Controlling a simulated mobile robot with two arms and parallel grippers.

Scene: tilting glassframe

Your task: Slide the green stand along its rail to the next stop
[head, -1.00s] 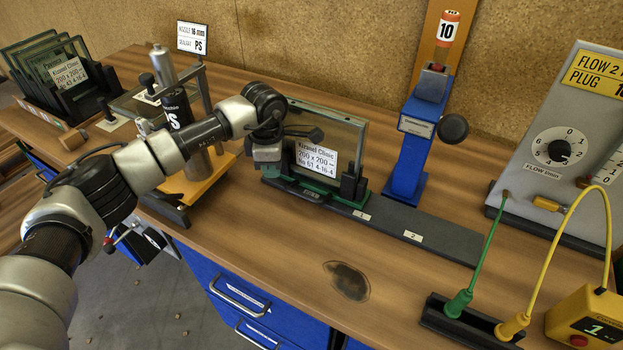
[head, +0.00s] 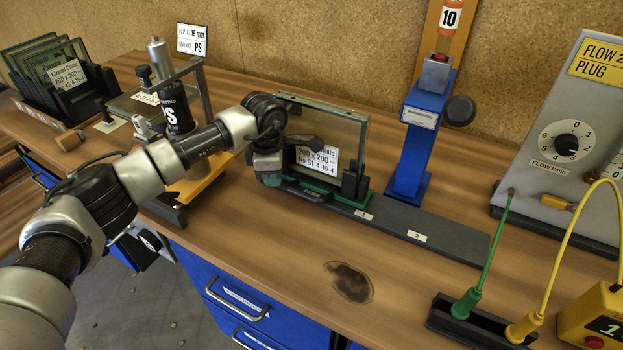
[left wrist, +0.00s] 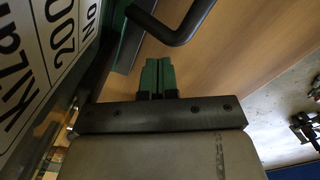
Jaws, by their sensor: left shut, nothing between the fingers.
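The green stand (head: 318,196) sits on the black rail (head: 448,239), at the rail's left part. It holds an upright framed glass pane (head: 345,135) with a white label. My left gripper (head: 268,178) is at the stand's left end, low beside the pane; its fingers are partly hidden in the head view. In the left wrist view its two green fingertips (left wrist: 158,76) are together with nothing between them. A dark bent bar (left wrist: 182,28) lies just beyond them. Whether the fingers touch the stand cannot be told. My right gripper is not in view.
Stop labels 1 (head: 363,215) and 2 (head: 416,237) mark the rail, its right part clear. A blue post (head: 413,150) with a black knob stands behind it. A flow box (head: 565,140) and cables are at right, a black bottle (head: 177,112) at left.

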